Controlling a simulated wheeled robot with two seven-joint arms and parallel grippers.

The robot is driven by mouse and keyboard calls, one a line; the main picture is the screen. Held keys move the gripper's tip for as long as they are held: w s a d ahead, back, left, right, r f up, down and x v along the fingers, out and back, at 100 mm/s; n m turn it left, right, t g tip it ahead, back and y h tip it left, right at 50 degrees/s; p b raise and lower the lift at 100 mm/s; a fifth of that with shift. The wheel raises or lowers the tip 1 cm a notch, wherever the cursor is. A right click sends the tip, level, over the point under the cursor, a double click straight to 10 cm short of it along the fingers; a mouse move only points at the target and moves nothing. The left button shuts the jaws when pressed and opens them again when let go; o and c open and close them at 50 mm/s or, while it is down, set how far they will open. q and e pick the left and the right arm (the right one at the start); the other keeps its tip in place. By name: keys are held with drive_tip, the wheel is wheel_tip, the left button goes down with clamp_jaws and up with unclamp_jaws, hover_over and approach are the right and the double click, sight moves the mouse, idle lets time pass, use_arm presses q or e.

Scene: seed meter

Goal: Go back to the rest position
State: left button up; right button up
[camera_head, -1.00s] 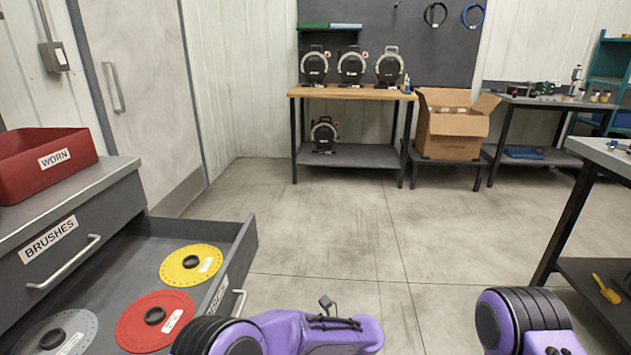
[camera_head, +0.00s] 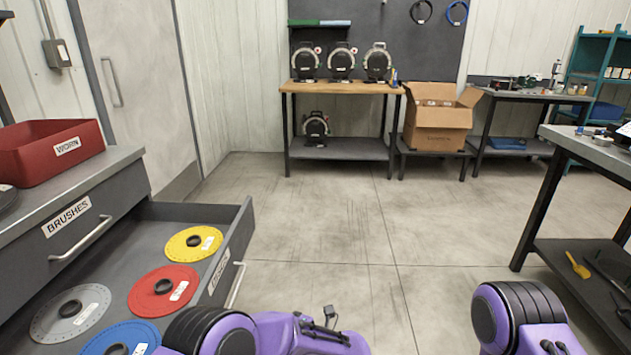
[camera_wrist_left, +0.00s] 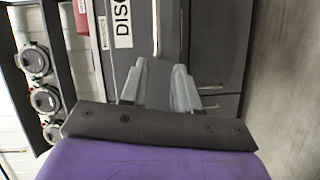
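My two purple arms (camera_head: 270,335) show along the bottom of the head view. Neither gripper shows there. In the left wrist view my left gripper (camera_wrist_left: 160,90) has its two pale fingers apart with nothing between them. It points toward a grey drawer front with a white label (camera_wrist_left: 122,24) partly reading "DISC". My right arm (camera_head: 520,318) is at the lower right of the head view, and its gripper is out of frame.
An open drawer (camera_head: 237,225) at left holds yellow (camera_head: 194,242), red (camera_head: 163,290), grey (camera_head: 70,313) and blue (camera_head: 120,340) discs. A red WORN bin (camera_head: 45,150) sits above. A bench (camera_head: 600,143) stands at right. Middle floor is clear.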

use_arm(q)
drive_tip(key=s+a+f+m+t+h+p, duration=0.4)
drive_tip(key=s+a+f+m+h, duration=0.65)
drive_tip(key=m, duration=0.95)
drive_tip(key=s+a+r+m+g+p, duration=0.1)
drive_tip(key=s+a+r+g+p, duration=0.1)
drive_tip(key=s, duration=0.9)
drive_tip(key=s+a+r+m+g+h+p, duration=0.1)
drive_tip(key=s+a+g+p, duration=0.3)
drive_tip(key=s, duration=0.7)
drive_tip(key=a+g, duration=0.2)
drive_tip(key=a, duration=0.1)
drive_tip(key=shift+s+r+p, duration=0.4)
drive_tip(key=shift+a, duration=0.1)
